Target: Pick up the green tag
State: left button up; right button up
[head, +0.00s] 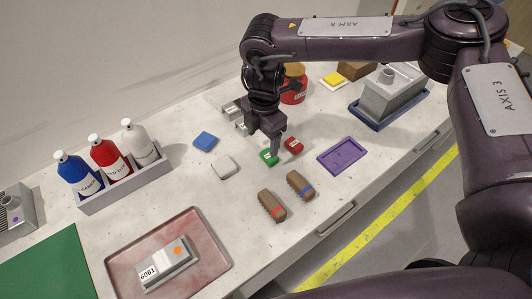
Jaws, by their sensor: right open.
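The green tag (269,158) is a small green piece with a white label, lying on the pale worktop near the middle. My right gripper (277,148) points down right above and beside it, its jaws open. From this angle I cannot tell whether the fingers touch the tag. A similar red tag (293,146) lies just to the right of the green one. My left gripper is not in the head view.
Two brown brush-like blocks (271,206) lie nearer the front edge. A purple tray (344,156) is to the right. A blue block (205,141) and a white block (224,167) lie left. A bottle rack (130,182) and a reddish tray (215,262) stand farther left.

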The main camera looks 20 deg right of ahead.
aim_at(269, 157)
jog(key=shift+w+d+r, duration=0.15)
jog(key=shift+w+d, duration=0.1)
jog(key=shift+d, duration=0.8)
jog(key=f, duration=0.2)
jog(key=f+p, duration=0.1)
jog(key=f, duration=0.1)
jog(key=f+p, duration=0.1)
jog(key=f, duration=0.1)
jog(key=shift+s+a+f, duration=0.1)
jog(key=shift+s+f, duration=0.2)
jog(key=shift+s, duration=0.05)
jog(key=shift+w+f, duration=0.1)
jog(key=shift+f, duration=0.25)
jog(key=shift+c, duration=0.3)
jog(key=c, duration=1)
jog(key=shift+r, duration=0.15)
